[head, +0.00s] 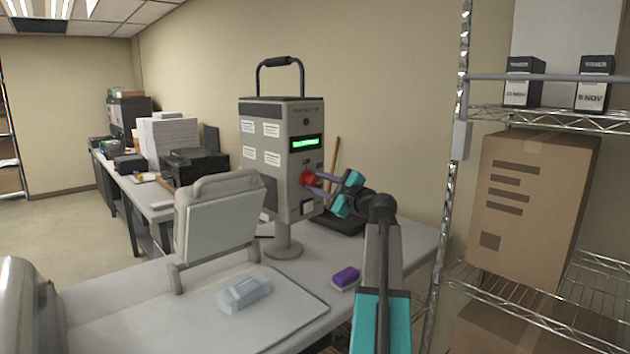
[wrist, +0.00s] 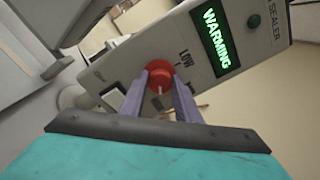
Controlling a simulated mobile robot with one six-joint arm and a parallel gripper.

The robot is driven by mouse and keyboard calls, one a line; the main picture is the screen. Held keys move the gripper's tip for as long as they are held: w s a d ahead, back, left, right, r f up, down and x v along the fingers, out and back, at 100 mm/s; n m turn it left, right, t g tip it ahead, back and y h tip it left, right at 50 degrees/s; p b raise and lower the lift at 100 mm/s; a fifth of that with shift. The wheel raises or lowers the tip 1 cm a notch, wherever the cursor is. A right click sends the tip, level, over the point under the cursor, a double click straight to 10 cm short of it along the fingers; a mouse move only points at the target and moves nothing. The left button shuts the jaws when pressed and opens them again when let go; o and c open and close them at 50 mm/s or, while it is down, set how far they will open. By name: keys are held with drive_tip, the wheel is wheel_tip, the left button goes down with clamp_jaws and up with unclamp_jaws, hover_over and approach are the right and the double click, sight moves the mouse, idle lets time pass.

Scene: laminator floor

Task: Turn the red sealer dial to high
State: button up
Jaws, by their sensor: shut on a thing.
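The sealer (head: 276,150) is a grey box on a stand on the table, with a black handle on top. Its green display (wrist: 216,38) reads "WARMING" in the wrist view. The red dial (wrist: 160,80) is on its front panel below the display, and also shows in the head view (head: 307,178). A "LOW" label is beside the dial; the other marking is mostly hidden by a finger. My gripper (wrist: 160,88) is shut on the red dial, one finger on each side. A pale mark shows on the dial's face.
A white rocker switch (wrist: 114,97) sits beside the dial. A purple-topped block (head: 346,278) and a clear pale box (head: 244,292) lie on the table (head: 300,325). A wire shelf (head: 535,118) with cartons stands close on the right.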

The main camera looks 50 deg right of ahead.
drive_tip(key=shift+w+r, duration=0.1)
drive_tip(key=shift+r, duration=0.15)
drive_tip(key=o, duration=1)
drive_tip(key=shift+f, duration=0.1)
drive_tip(key=shift+o, duration=0.2)
drive_tip(key=shift+f, duration=0.1)
drive_tip(key=shift+s+f+b, duration=0.15)
drive_tip(key=shift+s+b, duration=0.2)
drive_tip(key=shift+s, duration=0.45)
drive_tip(key=s+a+b, duration=0.1)
drive_tip(key=s+b, duration=0.2)
drive_tip(key=s, duration=0.9)
drive_tip(key=shift+a, duration=0.15)
drive_tip(key=shift+f, duration=0.1)
